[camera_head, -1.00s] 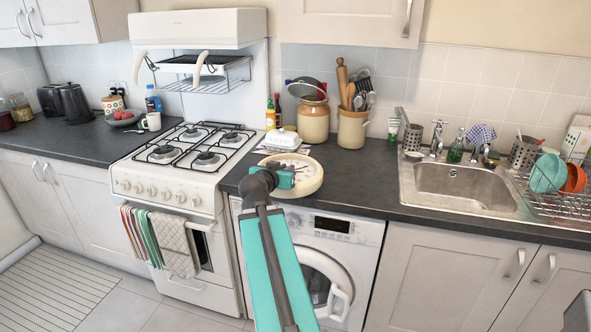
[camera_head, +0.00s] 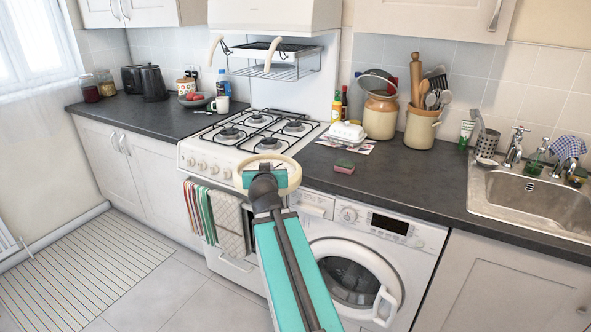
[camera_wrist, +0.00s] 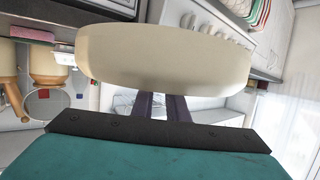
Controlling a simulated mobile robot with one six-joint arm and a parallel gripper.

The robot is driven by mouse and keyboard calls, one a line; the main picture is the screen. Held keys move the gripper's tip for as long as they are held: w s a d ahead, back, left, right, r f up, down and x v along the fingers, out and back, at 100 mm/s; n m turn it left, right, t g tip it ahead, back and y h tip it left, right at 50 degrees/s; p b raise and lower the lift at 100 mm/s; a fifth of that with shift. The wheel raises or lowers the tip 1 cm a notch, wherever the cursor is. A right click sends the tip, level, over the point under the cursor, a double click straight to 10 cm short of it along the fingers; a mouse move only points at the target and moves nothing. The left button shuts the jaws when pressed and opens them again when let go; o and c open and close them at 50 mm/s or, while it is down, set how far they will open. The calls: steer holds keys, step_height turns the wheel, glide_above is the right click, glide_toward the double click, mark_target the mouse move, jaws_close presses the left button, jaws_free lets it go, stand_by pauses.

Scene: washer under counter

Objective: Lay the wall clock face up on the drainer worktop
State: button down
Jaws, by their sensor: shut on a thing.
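The wall clock, with a thick cream rim (camera_head: 291,169), is held in front of the cooker's front right corner. My gripper (camera_head: 267,178) is shut on its near edge, and its teal body hides much of the face. The clock looks raised clear of the surfaces, but its exact tilt is hard to tell. In the wrist view, the clock's smooth cream side (camera_wrist: 165,58) fills the top middle, beyond the dark fingers (camera_wrist: 160,108); the face does not show there. The dark worktop (camera_head: 410,180) runs from the cooker to the sink; the dish rack area is out of view.
A sponge (camera_head: 344,168), white butter dish (camera_head: 347,131) and utensil crock (camera_head: 421,128) stand on the worktop right of the hob (camera_head: 262,130). The sink (camera_head: 530,197) is at the right, the washer (camera_head: 365,260) below. The worktop's front middle is clear.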

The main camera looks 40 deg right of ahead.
steer(key=w+a+n+t+y+b, duration=0.1)
steer(key=w+a+n+y, duration=0.2)
steer(key=a, duration=1.1)
steer(key=w+a+n+t+y+b, duration=0.2)
steer(key=w+a+n+y, duration=0.2)
steer(key=a, duration=0.9)
steer(key=shift+w+a+r+y, duration=0.35)
steer(key=shift+w+y, duration=0.55)
steer(key=shift+w, duration=0.3)
steer(key=shift+s, duration=0.1)
